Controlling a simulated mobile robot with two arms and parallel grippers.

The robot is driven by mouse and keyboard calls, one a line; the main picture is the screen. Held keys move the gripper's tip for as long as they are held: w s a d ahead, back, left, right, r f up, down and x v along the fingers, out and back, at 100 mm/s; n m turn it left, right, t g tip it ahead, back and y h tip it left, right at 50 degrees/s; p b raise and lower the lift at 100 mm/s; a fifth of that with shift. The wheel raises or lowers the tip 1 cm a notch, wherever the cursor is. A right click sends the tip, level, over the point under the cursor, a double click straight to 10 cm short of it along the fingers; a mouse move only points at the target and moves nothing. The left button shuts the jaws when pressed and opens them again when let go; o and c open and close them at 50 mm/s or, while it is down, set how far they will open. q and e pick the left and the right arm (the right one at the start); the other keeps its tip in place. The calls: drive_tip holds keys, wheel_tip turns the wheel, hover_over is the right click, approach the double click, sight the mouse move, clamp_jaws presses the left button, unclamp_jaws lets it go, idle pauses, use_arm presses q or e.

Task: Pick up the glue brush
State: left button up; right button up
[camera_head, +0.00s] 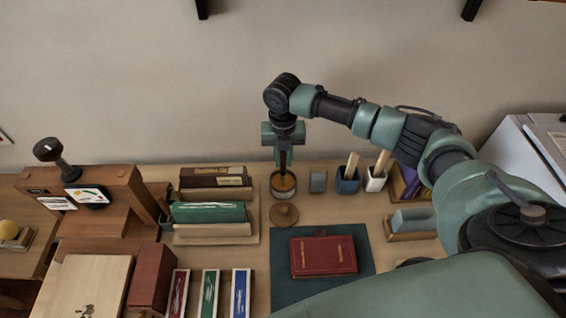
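The glue brush (284,161) has a dark, slim handle and stands upright in a small round pot (283,191) with an amber-brown inside. Its lower end is hidden in the pot. My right gripper (284,153) points straight down above the pot, with its fingers close on both sides of the handle. No gap shows between fingers and handle, so it looks shut on the brush. My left gripper is not in view.
A round wooden lid (284,215) lies before the pot. Close by are a grey block (318,181), a blue cup (347,184) and a white cup (375,182). A rack of books (209,212) stands left; a red book (323,256) lies on a dark mat (290,295).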

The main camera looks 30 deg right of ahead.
clamp_jaws()
